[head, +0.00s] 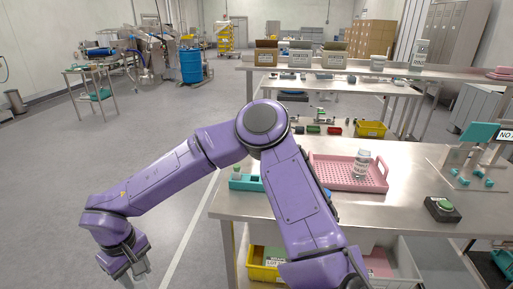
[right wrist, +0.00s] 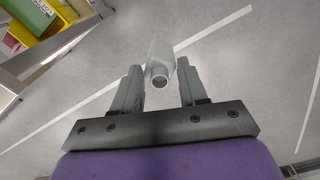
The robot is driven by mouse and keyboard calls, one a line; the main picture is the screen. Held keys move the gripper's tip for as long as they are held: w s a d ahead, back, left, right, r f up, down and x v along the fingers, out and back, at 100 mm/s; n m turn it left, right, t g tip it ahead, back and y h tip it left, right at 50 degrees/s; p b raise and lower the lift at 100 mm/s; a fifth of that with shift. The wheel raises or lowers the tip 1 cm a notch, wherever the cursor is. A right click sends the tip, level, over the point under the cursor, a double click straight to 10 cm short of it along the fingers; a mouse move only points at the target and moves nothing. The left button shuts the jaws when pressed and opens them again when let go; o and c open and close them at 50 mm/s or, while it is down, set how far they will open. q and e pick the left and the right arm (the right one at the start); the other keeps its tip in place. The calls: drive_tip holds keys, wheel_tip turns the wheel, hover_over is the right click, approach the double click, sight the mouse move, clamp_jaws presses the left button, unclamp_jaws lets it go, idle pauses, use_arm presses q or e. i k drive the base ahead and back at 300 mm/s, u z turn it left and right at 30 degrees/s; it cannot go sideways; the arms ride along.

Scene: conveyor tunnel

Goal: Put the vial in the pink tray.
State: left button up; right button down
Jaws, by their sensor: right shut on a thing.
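My right arm reaches across the head view to the left, and its gripper (head: 126,262) hangs over the floor, clear of the bench. In the right wrist view the gripper (right wrist: 160,88) is shut on a pale grey, bottle-shaped vial (right wrist: 160,62). The vial's round, narrow end faces the camera, and no label can be read on it. The pink tray (head: 330,171) lies on the steel bench, far to the right of the gripper. A white labelled bottle (head: 362,164) stands upright at the tray's right part. My left gripper is not in view.
A teal fixture (head: 480,134) stands at the far right. Yellow bins (head: 266,262) are under the bench.

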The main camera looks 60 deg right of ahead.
sight(322, 172)
drive_tip(key=u, duration=0.25)
drive_tip(key=k, duration=1.3)
drive_tip(key=z, duration=1.5)
drive_tip(key=i, duration=0.5)
